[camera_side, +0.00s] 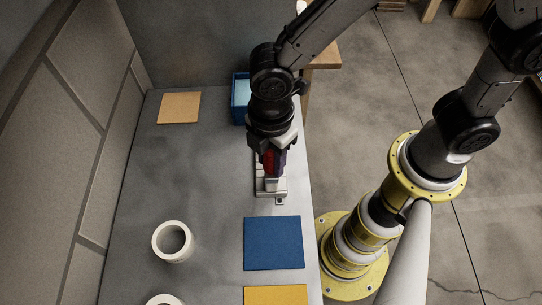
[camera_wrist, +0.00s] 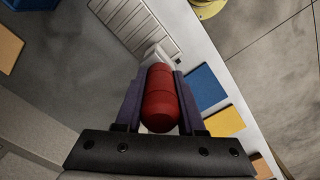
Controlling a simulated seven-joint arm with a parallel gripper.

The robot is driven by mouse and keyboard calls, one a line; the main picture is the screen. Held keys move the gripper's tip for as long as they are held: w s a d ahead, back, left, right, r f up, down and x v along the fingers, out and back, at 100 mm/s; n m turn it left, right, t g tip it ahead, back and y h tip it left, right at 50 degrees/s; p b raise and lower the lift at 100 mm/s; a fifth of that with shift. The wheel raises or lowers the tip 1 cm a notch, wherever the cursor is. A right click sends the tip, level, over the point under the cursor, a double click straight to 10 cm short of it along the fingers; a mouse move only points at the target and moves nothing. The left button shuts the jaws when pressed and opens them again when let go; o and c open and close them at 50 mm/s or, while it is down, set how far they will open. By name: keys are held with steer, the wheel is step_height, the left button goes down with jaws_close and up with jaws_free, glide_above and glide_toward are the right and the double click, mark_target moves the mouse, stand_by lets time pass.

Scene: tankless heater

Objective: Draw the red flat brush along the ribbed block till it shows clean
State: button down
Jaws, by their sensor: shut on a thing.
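My gripper (camera_side: 272,163) is shut on the red flat brush (camera_side: 266,159), over the ribbed block (camera_side: 271,189) near the right side of the grey table. In the wrist view, the purple fingers of my gripper (camera_wrist: 160,82) stand on both sides of the brush's rounded red handle (camera_wrist: 160,100). A pale part of the brush shows beyond the handle. The light grey ribbed block (camera_wrist: 138,24) lies beyond it, with a row of slots. My gripper covers part of the block in the side view. I cannot tell whether the brush touches it or how clean it is.
A blue square (camera_side: 273,243) and a yellow square (camera_side: 276,295) lie in front of the block. A tan square (camera_side: 179,107) and a blue bin (camera_side: 238,112) are at the back. White rings (camera_side: 157,242) stand front left. The table's left-middle is clear.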

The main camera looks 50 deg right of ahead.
steer(key=shift+f, duration=0.3)
stand_by(0.4)
steer(key=shift+w+d, duration=3.9)
steer(key=shift+s, duration=0.1)
steer(key=shift+s+a, duration=3.85)
steer(key=shift+a, duration=0.05)
steer(key=shift+w+d, duration=3.9)
steer(key=shift+d, duration=0.05)
